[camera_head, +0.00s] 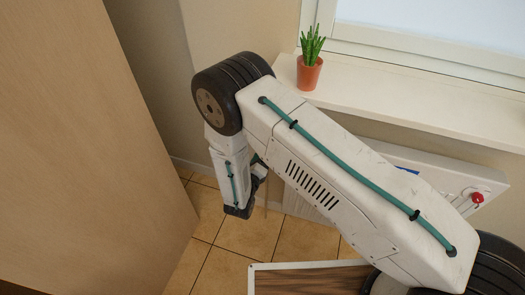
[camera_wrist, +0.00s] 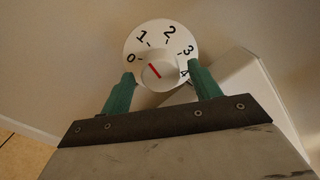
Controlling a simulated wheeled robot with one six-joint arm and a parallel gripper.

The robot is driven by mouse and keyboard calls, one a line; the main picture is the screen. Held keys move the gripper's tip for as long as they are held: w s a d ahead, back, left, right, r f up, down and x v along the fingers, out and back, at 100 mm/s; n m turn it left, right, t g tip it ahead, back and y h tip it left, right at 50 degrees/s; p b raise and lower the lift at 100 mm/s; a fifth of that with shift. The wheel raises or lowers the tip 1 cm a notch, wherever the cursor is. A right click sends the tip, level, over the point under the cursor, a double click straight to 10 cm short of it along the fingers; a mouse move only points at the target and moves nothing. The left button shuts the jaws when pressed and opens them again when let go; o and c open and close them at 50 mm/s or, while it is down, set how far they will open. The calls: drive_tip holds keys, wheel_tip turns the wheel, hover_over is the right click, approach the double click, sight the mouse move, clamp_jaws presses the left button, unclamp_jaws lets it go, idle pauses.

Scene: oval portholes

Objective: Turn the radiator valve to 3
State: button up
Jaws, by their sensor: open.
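The radiator valve (camera_wrist: 160,30) shows in the wrist view as a round white dial with black numbers 0 to 4. Its central knob (camera_wrist: 166,78) bears a red line that points up and left, between 0 and 1. My gripper (camera_wrist: 161,73) has two teal fingers, open, one on each side of the knob's lower part. The left fingertip is near the 0 side and the right one is near the 4. I cannot tell whether they touch the knob. In the head view my arm hides the valve.
A white box-like body (camera_wrist: 235,82), perhaps the radiator, stands right of the dial. A potted plant (camera_head: 309,75) stands on the windowsill (camera_head: 410,97). A tall wooden panel (camera_head: 80,130) closes off the left. Tiled floor (camera_head: 245,236) shows below my arm.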

drive_tip(key=shift+x, duration=1.15)
drive_tip(key=shift+c, duration=0.3)
drive_tip(key=c, duration=0.9)
drive_tip(key=shift+a, duration=0.1)
